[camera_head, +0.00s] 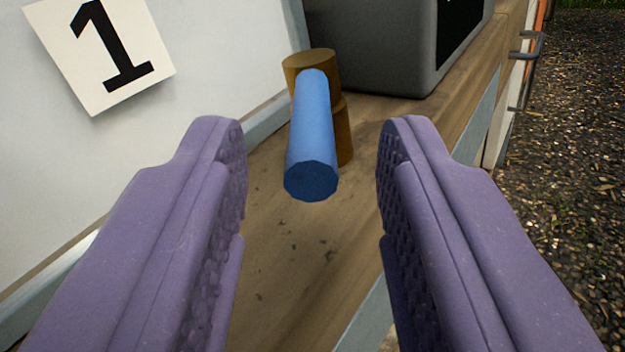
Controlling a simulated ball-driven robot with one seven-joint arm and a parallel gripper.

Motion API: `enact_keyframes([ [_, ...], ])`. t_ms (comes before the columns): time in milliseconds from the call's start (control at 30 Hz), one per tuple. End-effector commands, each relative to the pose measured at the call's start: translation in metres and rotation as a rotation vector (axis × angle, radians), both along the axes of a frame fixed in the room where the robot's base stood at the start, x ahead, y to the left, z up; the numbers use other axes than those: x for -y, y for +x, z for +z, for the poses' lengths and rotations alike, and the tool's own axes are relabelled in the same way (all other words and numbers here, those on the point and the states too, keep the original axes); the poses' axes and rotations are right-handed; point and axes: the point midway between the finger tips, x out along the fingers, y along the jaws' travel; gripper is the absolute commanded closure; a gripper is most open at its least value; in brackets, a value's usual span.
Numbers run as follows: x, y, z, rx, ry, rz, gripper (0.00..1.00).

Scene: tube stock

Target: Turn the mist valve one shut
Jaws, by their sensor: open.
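The mist valve one has a blue bar handle (311,140) and a brass-brown body (345,135) behind it. The handle's round end points toward me. A white card with a black "1" (95,45) is on the pale panel to the left of the valve. My gripper (312,145) is open, with purple ridged fingers on either side of the handle in the picture. Clear gaps show between the handle and both fingers. I cannot tell how far the fingertips are from the handle in depth.
A grey box (385,45) with a dark front stands behind the valve on the wooden surface (290,240). A pale panel (215,75) rises along the left. Metal handles (530,45) show at the upper right. Gravel ground (570,150) lies to the right, beyond the surface's edge.

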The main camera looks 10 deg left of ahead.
Motion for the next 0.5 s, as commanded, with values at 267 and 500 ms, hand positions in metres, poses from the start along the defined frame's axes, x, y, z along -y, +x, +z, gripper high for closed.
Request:
enact_keyframes([
  [267, 0.001, -0.045, 0.001, -0.002, 0.0, 0.001, 0.6],
  [500, 0.002, -0.051, 0.0, 0.0, 0.001, 0.0, 0.6],
])
